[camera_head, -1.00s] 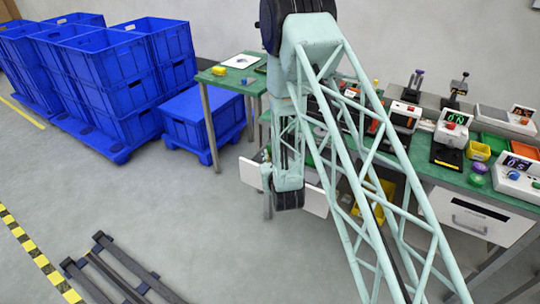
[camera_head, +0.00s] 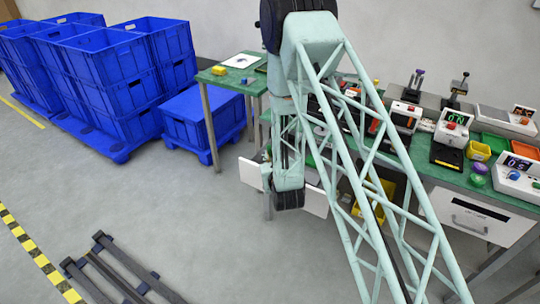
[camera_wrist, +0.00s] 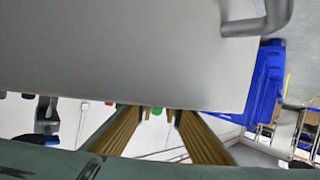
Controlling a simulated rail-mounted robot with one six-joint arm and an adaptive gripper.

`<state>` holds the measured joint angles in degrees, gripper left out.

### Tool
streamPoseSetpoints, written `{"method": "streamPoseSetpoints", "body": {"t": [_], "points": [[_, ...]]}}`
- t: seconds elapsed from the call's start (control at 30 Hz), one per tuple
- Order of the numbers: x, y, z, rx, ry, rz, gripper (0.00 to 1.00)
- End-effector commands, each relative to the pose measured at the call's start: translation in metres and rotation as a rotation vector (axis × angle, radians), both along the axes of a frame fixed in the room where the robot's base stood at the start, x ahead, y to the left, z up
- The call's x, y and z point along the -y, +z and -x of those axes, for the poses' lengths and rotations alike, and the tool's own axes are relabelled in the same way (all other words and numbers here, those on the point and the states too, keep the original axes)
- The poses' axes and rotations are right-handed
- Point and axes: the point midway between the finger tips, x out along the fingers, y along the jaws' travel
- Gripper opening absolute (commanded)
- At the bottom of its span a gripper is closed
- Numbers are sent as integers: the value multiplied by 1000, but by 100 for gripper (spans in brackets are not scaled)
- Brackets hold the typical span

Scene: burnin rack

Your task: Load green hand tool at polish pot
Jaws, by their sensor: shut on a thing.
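My gripper (camera_wrist: 156,128) shows in the wrist view as two ridged, gold-faced fingers, with a gap between them. Their tips go out of sight behind a large grey panel (camera_wrist: 120,50). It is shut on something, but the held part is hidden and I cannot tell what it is. A small green thing (camera_wrist: 157,110) shows between the fingers at the panel's edge, too little of it to name. In the head view my arm hides the gripper. A green round piece (camera_head: 478,180) lies on the bench at the right. I cannot pick out the polish pot.
A pale drawer (camera_head: 250,172) stands out beside my arm. Blue crates (camera_head: 120,75) are stacked at the left. A dark rack (camera_head: 120,270) lies on otherwise clear floor in front.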

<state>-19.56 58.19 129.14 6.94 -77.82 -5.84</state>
Motion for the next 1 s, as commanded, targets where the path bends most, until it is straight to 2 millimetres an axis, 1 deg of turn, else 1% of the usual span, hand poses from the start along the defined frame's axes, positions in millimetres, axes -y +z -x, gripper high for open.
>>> {"method": "streamPoseSetpoints", "body": {"t": [0.3,1.0], "points": [[-1,20,-2,6,-1,-2,0],[-1,55,-2,8,0,-3,0]]}}
